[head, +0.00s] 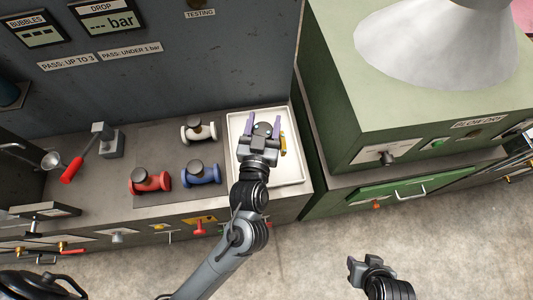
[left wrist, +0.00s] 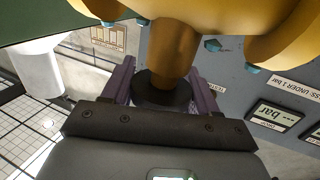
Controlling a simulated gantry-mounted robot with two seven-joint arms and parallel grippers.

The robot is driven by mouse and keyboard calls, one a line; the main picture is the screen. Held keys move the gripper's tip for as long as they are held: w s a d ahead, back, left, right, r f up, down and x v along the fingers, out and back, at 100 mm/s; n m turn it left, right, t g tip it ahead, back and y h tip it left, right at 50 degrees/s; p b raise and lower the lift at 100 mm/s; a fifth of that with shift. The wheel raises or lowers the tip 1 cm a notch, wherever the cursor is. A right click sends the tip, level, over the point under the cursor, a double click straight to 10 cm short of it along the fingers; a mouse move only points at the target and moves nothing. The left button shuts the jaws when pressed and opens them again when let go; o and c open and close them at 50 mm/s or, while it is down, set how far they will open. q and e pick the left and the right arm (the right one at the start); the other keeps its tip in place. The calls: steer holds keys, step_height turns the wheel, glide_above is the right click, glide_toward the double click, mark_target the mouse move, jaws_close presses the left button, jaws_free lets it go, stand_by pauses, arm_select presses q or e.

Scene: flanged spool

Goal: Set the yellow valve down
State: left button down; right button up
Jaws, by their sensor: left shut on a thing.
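The yellow valve (left wrist: 178,25) fills the top of the left wrist view, with its neck and a dark round collar (left wrist: 162,92) between the purple fingers. My left gripper (head: 263,126) is shut on it over the white tray (head: 287,172). In the head view only a yellow sliver of the valve (head: 283,144) shows to the right of the gripper; the rest is hidden. I cannot tell whether the valve touches the tray. My right gripper (head: 364,268) is low at the right, over the floor and away from the bench; its jaws are unclear.
A white valve (head: 198,131), a red valve (head: 150,181) and a blue valve (head: 201,175) stand on a dark mat left of the tray. A red-handled lever (head: 73,169) is farther left. A green machine (head: 400,120) rises right of the tray.

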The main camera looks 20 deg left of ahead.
arm_select(q)
steer(key=d+f+b, duration=0.1)
steer(key=b, duration=0.1)
steer(key=f+b, duration=0.1)
steer(key=f, duration=0.1)
steer(key=d+f+b, duration=0.1)
steer(key=f+b, duration=0.1)
steer(key=shift+s+d+f+b, duration=0.15)
steer(key=shift+s+d+b, duration=0.15)
steer(key=shift+s+b, duration=0.1)
steer(key=shift+w+f, duration=0.1)
steer(key=shift+f, duration=0.1)
steer(key=shift+w+a+f, duration=0.1)
steer(key=shift+w+f, duration=0.1)
steer(key=w+a+f+b, duration=0.3)
steer(key=w+a+f, duration=0.3)
steer(key=w+f, duration=0.3)
steer(key=shift+f, duration=0.7)
steer(key=c, duration=0.8)
jaws_free()
steer(key=shift+f, duration=0.35)
steer(key=o, duration=0.5)
